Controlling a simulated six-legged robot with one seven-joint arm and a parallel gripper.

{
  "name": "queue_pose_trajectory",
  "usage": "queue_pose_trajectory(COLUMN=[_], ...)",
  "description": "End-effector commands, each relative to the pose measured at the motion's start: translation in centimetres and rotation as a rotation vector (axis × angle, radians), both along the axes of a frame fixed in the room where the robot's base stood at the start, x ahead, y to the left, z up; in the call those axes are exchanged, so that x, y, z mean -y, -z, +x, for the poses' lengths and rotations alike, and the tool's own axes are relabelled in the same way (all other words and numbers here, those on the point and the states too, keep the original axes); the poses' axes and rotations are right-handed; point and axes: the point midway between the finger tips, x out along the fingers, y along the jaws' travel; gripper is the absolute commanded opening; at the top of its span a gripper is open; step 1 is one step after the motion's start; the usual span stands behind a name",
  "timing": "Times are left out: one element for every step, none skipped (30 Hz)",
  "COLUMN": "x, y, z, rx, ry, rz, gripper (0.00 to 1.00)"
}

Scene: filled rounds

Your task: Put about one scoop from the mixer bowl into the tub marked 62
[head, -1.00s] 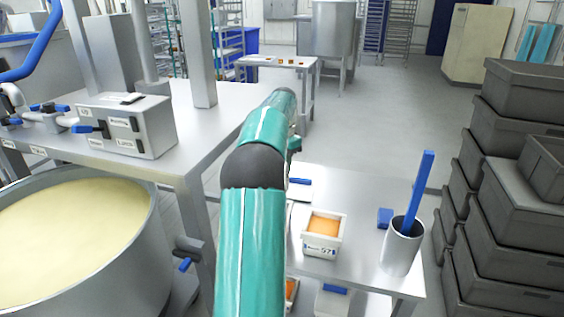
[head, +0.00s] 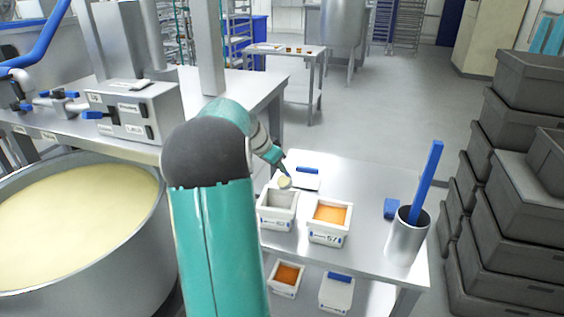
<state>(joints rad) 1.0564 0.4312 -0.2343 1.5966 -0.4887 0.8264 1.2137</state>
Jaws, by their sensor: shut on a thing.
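The mixer bowl (head: 150,243) is a large steel bowl of pale yellow mix (head: 75,212) at the left. My gripper (head: 276,163) is small and partly hidden at the end of my teal arm, shut on a scoop (head: 285,183) whose round end looks filled with pale mix. The scoop end is above the back edge of a white tub (head: 265,222) on the steel table. This tub looks grey and empty inside; its label is too small to read surely. Beside it on the right is a white tub marked 57 (head: 326,236) with orange filling.
A steel cylinder (head: 404,241) with a blue-handled tool, a blue block (head: 391,208) and a white blue-handled item (head: 306,178) are on the table (head: 360,185). More tubs sit on the lower shelf. Grey crates (head: 520,215) are stacked at right. A control box (head: 135,108) is at left.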

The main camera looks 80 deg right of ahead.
Motion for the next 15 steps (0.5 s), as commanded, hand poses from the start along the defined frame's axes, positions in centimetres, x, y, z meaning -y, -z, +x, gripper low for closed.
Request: queue_pose_trajectory(x=[-0.3,-0.5,-0.7,-0.8,-0.9,-1.2,-1.3,-1.4,-1.6,-1.7,-1.9,-2.0,-2.2,-2.3,-2.5], y=[0.1,0.2,0.3,0.4,0.5,0.6,0.6,0.7,0.7,0.8,0.9,0.9,1.1,1.2,1.3], z=[0.2,0.3,0.4,0.6,0.7,0.8,0.9,1.0,1.2,1.2,1.3,1.4,1.5,1.6,1.7], rx=[-0.022,-0.033,-0.048,-0.056,-0.069,-0.086,-0.095,-0.106,-0.121,-0.132,-0.144,-0.156,-0.168,-0.180,-0.195], ry=[-0.001,-0.001,-0.002,-0.005,-0.004,-0.003,-0.004,-0.005,-0.004,-0.003,-0.004,-0.004,-0.003,-0.003,-0.004], rz=[-0.024,-0.039,-0.061,-0.077,-0.092,-0.112,-0.129,-0.144,-0.165,-0.180,-0.195,-0.217,-0.230,-0.245,-0.266], gripper=[0.00,0.00,0.00,0.00,0.00,0.00,0.00,0.00,0.00,0.00,0.00,0.00,0.00,0.00,0.00])
